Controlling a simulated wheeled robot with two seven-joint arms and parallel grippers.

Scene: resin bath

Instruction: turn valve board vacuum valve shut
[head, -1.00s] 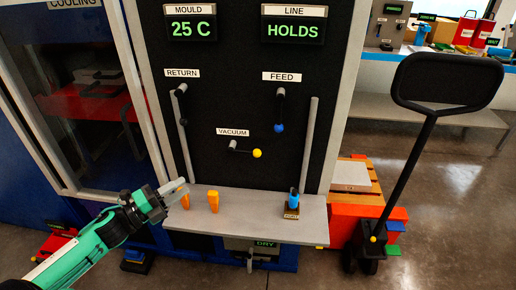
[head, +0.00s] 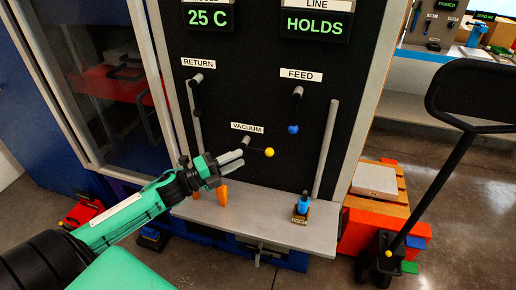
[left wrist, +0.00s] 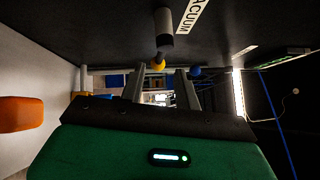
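The vacuum valve's yellow knob (head: 269,152) sits on a thin dark lever on the black valve board (head: 250,85), under the VACUUM label (head: 247,127). The lever points right and slightly down. My left gripper (head: 242,159) is open and empty, just left of the knob and in front of the board. In the left wrist view the valve's round dark hub (left wrist: 164,28) is at the top, and the yellow knob (left wrist: 157,64) shows between and beyond the two spread fingers (left wrist: 160,80). No contact is visible. My right gripper is out of view.
The feed valve's blue knob (head: 293,129) hangs above right, the return valve (head: 195,80) above left. A grey shelf (head: 265,228) below holds a blue bottle-like item (head: 303,204) and orange pieces (head: 222,195). A pallet truck handle (head: 455,160) stands at right.

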